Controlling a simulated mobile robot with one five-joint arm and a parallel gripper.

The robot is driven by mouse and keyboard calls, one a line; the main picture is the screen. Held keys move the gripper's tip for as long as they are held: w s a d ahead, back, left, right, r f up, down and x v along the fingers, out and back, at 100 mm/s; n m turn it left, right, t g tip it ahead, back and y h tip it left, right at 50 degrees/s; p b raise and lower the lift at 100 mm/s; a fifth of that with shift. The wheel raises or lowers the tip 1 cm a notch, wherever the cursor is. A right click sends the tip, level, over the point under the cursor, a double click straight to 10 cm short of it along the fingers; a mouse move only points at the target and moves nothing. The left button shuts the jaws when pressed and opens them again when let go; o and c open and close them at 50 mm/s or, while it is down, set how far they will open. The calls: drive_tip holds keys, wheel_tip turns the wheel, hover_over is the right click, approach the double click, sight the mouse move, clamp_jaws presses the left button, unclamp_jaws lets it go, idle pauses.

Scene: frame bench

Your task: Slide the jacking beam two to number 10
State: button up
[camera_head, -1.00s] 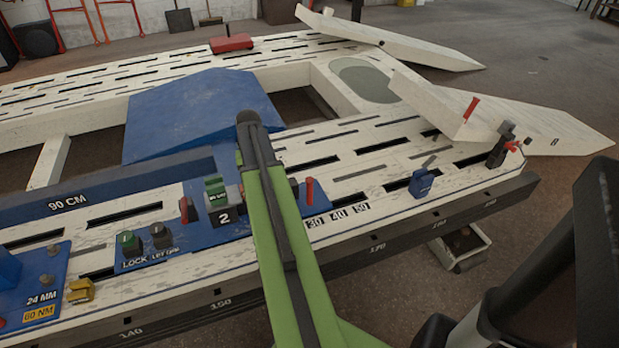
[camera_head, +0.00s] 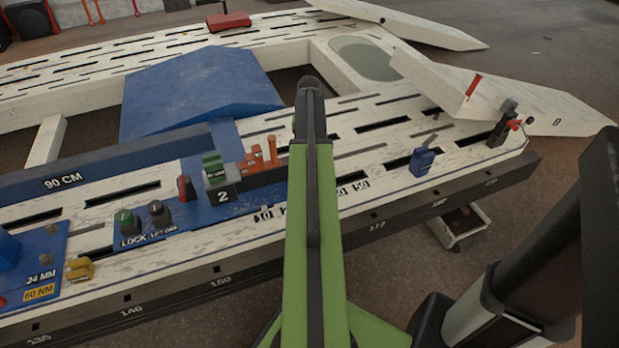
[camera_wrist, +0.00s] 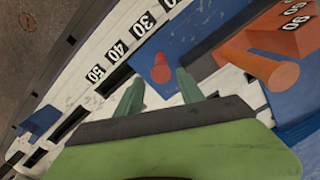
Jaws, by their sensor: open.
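In the wrist view, a red peg (camera_wrist: 160,68) stands up from the blue part of jacking beam two (camera_wrist: 150,56). My gripper (camera_wrist: 160,92) is open, its two green fingers on either side of the peg's line, with no clear contact. The number strip beside it shows 30 (camera_wrist: 143,26), 40 (camera_wrist: 116,51) and 50 (camera_wrist: 95,74); the peg is nearest 30 and 40. In the head view, the plate marked 2 (camera_head: 223,196) and the number 10 (camera_head: 264,215) show left of my arm. My arm hides the peg and the middle numbers there.
Orange stepped blocks (camera_head: 258,160) stand beside the plate; a large orange block (camera_wrist: 265,65) is close right of my fingers in the wrist view.

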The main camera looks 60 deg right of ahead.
wheel_tip(320, 180, down, 11)
drive_tip(key=b, duration=0.9)
drive_tip(key=shift+r, duration=0.1)
clamp_jaws()
drive_tip(key=shift+s, duration=0.1)
idle(0.5)
